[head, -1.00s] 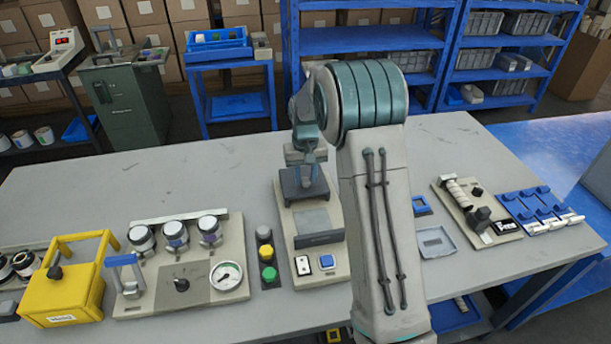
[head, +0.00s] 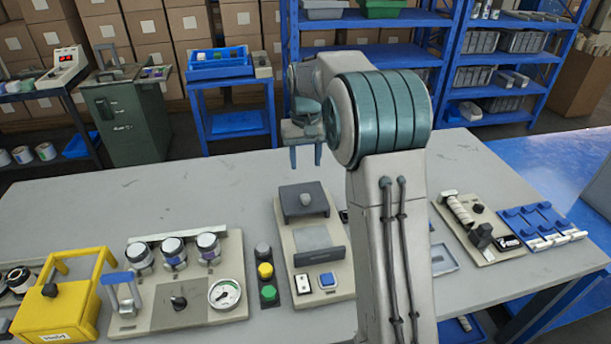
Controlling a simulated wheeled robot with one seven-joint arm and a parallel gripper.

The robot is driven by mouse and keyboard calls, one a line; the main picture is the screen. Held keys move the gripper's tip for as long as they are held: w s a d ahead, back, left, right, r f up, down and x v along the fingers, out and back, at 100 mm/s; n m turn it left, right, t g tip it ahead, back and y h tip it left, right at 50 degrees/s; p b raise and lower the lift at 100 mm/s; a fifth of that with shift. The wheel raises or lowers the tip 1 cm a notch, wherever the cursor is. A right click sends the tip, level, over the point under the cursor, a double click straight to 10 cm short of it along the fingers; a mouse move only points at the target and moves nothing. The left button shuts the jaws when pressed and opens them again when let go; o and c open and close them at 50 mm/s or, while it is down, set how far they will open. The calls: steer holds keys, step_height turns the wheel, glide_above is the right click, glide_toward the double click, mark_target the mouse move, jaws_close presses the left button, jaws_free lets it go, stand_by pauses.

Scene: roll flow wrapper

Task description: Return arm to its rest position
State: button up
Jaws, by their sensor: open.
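My gripper (head: 306,158) shows in the head view, just left of my arm's large teal-ringed joint. Its two fingers point down and stand apart, with nothing between them. It hangs above the far part of the grey bench (head: 220,193), behind and above the bench press-like device (head: 316,255) with a dark block and knob. My arm rises from the lower right of the middle and hides part of the bench behind it.
Left of the device stand a button column (head: 266,271), a gauge panel with jars (head: 180,293) and a yellow box (head: 60,309). At right are a roller fixture (head: 474,225) and a blue rack (head: 538,222). Blue shelves (head: 365,55) stand behind. The bench's far left is clear.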

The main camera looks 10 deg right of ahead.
steer(key=shift+r, duration=1.05)
steer(key=s+r+t, duration=0.1)
steer(key=s+r, duration=0.3)
steer(key=s, duration=1.1)
steer(key=s+f+t, duration=0.1)
steer(key=s+f, duration=0.1)
steer(key=s, duration=0.6)
steer(key=s+f+t, duration=0.1)
steer(key=s+f, duration=0.1)
steer(key=s, duration=0.6)
steer(key=shift+s+f, duration=0.4)
steer(key=shift+d, duration=0.1)
